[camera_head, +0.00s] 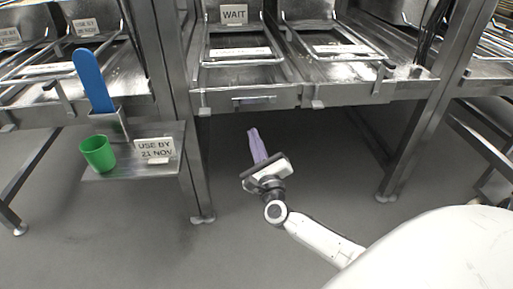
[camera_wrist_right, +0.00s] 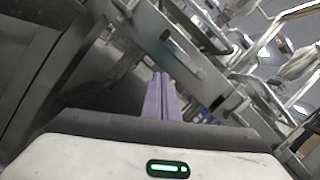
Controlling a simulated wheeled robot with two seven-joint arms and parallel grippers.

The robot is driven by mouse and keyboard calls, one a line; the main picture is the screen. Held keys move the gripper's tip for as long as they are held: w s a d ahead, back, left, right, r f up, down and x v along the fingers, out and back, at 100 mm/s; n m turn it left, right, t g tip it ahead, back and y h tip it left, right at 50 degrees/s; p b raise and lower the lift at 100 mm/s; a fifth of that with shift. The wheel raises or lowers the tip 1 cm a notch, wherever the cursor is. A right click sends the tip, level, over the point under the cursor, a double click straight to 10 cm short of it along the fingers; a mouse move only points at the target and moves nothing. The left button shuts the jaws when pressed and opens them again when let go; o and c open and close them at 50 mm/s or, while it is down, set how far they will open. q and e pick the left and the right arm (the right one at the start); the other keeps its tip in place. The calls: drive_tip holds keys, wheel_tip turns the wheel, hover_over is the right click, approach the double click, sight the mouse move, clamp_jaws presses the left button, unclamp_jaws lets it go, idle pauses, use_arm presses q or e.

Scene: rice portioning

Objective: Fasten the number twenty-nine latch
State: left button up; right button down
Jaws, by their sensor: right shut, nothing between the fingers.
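No number twenty-nine can be read in either view, so I cannot tell which fitting is that latch. A metal handle-like fitting (camera_head: 254,99) sits on the front face of the middle steel unit; a similar fitting shows in the right wrist view (camera_wrist_right: 181,54). Small metal tabs stand on the front edge left (camera_head: 205,106) and right (camera_head: 317,104) of it. My right gripper (camera_head: 253,131) has purple fingers, shut and empty, below and apart from the front face. Its closed fingers also show in the right wrist view (camera_wrist_right: 161,76). My left gripper is out of view.
A small steel shelf (camera_head: 105,173) at left holds a green cup (camera_head: 98,153), a "USE BY 21 NOV" sign (camera_head: 154,149) and a holder with a blue paddle (camera_head: 93,80). A "WAIT" sign (camera_head: 234,14) stands above. Steel legs flank open floor (camera_head: 300,165) under the unit.

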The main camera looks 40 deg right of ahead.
drive_tip(key=w+r, duration=0.4)
drive_tip(key=w, duration=0.1)
drive_tip(key=shift+w, duration=0.15)
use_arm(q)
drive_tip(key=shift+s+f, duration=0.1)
use_arm(e)
drive_tip(key=shift+a+r, duration=0.1)
